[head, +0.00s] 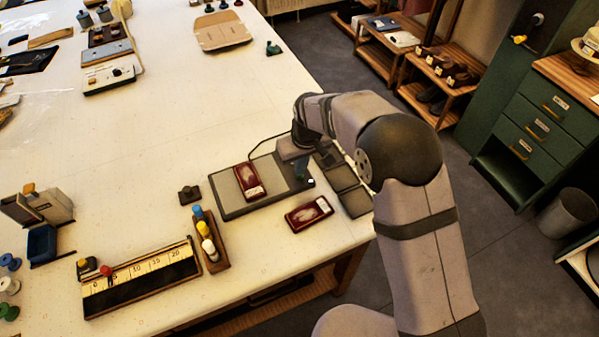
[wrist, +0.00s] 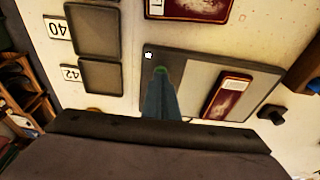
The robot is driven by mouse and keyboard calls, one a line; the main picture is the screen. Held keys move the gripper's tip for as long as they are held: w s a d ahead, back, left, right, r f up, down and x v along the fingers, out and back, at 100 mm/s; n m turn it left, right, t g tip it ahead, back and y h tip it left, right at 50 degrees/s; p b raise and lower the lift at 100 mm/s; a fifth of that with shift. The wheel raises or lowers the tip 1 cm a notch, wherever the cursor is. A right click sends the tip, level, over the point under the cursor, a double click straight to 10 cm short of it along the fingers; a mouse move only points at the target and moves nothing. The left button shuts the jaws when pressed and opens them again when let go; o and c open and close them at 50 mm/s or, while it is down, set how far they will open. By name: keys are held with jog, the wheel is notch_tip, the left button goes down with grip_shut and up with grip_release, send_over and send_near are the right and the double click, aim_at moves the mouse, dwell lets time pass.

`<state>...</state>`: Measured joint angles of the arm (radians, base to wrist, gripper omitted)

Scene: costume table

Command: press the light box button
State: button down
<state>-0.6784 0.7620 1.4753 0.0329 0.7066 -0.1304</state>
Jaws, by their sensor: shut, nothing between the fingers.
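The light box (head: 284,174) is a flat dark-framed box with a grey panel near the table's right edge. It also shows in the wrist view (wrist: 195,83). A dark red framed piece (head: 249,181) lies on its panel. My gripper (head: 300,177) is over the box's right end, pointing down, shut and empty. In the wrist view its bluish fingers (wrist: 161,78) end at a small green spot on the dark end strip. I cannot tell whether that spot is the button or a fingertip, nor whether they touch. A small white mark (wrist: 148,55) shows beside it.
Dark shallow trays (head: 350,187) lie right of the box, labelled 40 and 42 in the wrist view. A second dark red piece (head: 309,214) lies in front. A bottle rack (head: 217,255) and ruler board (head: 140,278) stand front left. The table's middle is clear.

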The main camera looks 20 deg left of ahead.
jog(key=shift+r+p, duration=1.9)
jog(key=shift+r, duration=0.95)
jog(key=shift+m+g+h, duration=0.5)
jog(key=shift+g+h, duration=0.3)
jog(key=shift+g, duration=0.1)
jog(key=s+d+f, duration=0.5)
jog(key=s+d, duration=0.1)
jog(key=s, duration=0.1)
jog(key=shift+f, duration=0.4)
jog(key=shift+g+h, duration=0.5)
jog(key=shift+g, duration=0.1)
jog(key=s+d, duration=0.6)
jog(key=shift+s+d+f, duration=0.2)
jog(key=shift+s+f, duration=0.05)
jog(key=shift+f, duration=0.1)
jog(key=s+d+r+m+b, duration=0.1)
jog(key=s+d+r+m, duration=0.1)
jog(key=s+d, duration=0.45)
jog(key=s+d+r+m+b, duration=0.2)
jog(key=s+d, duration=0.1)
jog(key=d, duration=0.7)
jog(key=w+d+r+m+t+y, duration=0.1)
jog(key=w+d+r+m, duration=0.1)
jog(key=w+d+m, duration=0.1)
jog(key=shift+w+d+r+m+b, duration=0.15)
jog(key=shift+d+r+m+b, duration=0.3)
jog(key=shift+d, duration=0.8)
jog(key=shift+f, duration=0.1)
